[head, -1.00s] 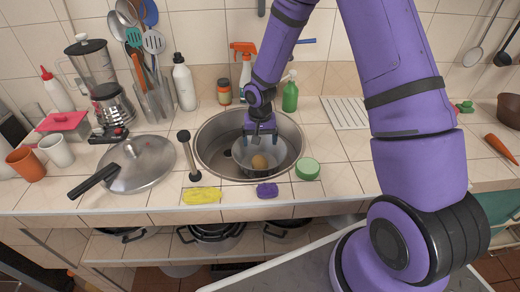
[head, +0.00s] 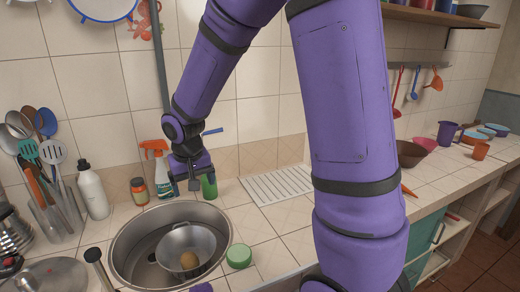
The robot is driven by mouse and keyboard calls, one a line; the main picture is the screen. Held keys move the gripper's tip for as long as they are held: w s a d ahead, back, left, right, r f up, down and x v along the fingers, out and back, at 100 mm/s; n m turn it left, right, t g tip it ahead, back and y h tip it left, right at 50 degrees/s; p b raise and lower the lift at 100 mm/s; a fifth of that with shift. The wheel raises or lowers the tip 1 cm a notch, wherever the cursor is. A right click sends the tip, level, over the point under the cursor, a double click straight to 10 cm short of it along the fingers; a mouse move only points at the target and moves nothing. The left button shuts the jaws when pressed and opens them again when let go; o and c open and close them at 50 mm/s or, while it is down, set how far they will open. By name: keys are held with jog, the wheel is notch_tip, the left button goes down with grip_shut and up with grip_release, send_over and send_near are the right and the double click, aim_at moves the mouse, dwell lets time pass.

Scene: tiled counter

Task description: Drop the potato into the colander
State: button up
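The brown potato (head: 186,261) lies inside the grey bowl-shaped colander (head: 202,241); its holes are too small to make out. The colander stands in the round metal sink (head: 124,266) at the lower left. My gripper (head: 184,188) hangs above and behind the sink's back rim, apart from the potato and the colander. Its fingers point down with a gap between them, and nothing shows between them. A green bottle (head: 209,186) stands just right of the gripper, partly hidden by it.
A spray bottle (head: 160,170) and an orange-brown jar (head: 139,191) stand behind the sink. A green sponge (head: 239,256) lies right of it. The ribbed drainboard (head: 276,185) is clear. Bowls and cups (head: 411,153) stand farther right.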

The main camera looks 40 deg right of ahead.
jog(key=s+r+n+t, duration=0.1)
jog(key=s+r, duration=0.7)
jog(key=s, duration=0.4)
jog(key=s+d+r+n+t+y, duration=0.1)
jog(key=s+r+t, duration=0.1)
jog(key=s+r, duration=0.7)
jog(key=s, duration=0.3)
jog(key=shift+s+d+r, duration=0.2)
jog(key=shift+d+r, duration=0.05)
jog(key=shift+d, duration=0.05)
